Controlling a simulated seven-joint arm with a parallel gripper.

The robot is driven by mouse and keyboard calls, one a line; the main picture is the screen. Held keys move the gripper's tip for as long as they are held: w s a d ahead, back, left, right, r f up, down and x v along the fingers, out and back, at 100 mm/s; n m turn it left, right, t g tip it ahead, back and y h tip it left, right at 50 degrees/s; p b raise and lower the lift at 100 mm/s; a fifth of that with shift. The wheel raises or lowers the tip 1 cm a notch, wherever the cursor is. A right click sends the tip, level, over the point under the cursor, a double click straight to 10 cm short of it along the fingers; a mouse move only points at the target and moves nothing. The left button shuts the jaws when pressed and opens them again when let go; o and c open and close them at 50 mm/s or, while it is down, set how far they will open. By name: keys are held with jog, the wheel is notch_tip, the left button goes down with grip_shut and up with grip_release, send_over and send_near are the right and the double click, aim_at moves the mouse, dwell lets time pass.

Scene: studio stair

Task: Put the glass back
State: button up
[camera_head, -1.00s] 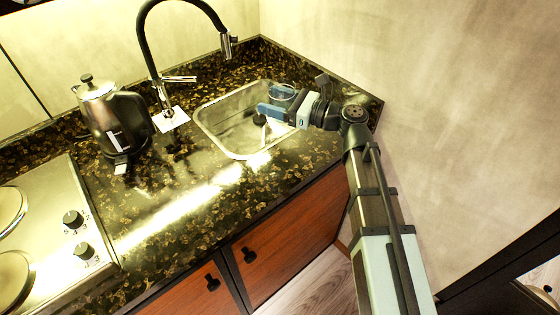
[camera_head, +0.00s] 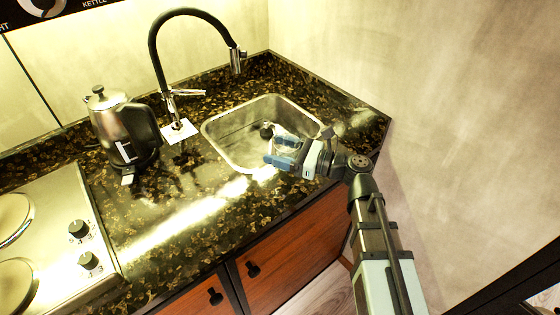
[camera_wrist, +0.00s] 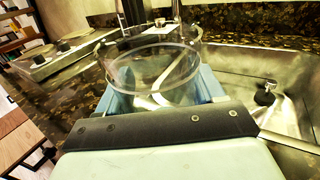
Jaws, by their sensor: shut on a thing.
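The clear glass (camera_wrist: 152,68) shows in the wrist view as a round transparent rim between the blue fingers of my gripper (camera_wrist: 160,92). My gripper is shut on it. In the head view my gripper (camera_head: 274,150) is over the front right part of the sink, and the glass is too faint there to make out clearly. The metal sink (camera_head: 222,140) is set into the dark speckled counter (camera_head: 180,225). The drain shows in the wrist view to the right of the glass.
A steel kettle (camera_head: 112,125) stands on the counter left of the black tap (camera_head: 158,60). A hob (camera_head: 40,215) with knobs is at the far left. The wall closes off the right side. The counter between kettle and sink is free.

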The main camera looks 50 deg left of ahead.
jog(key=shift+f, duration=2.05)
jog(key=shift+f, duration=0.1)
jog(key=o, duration=1.3)
jog(key=shift+c, duration=0.2)
jog(key=v, duration=1.2)
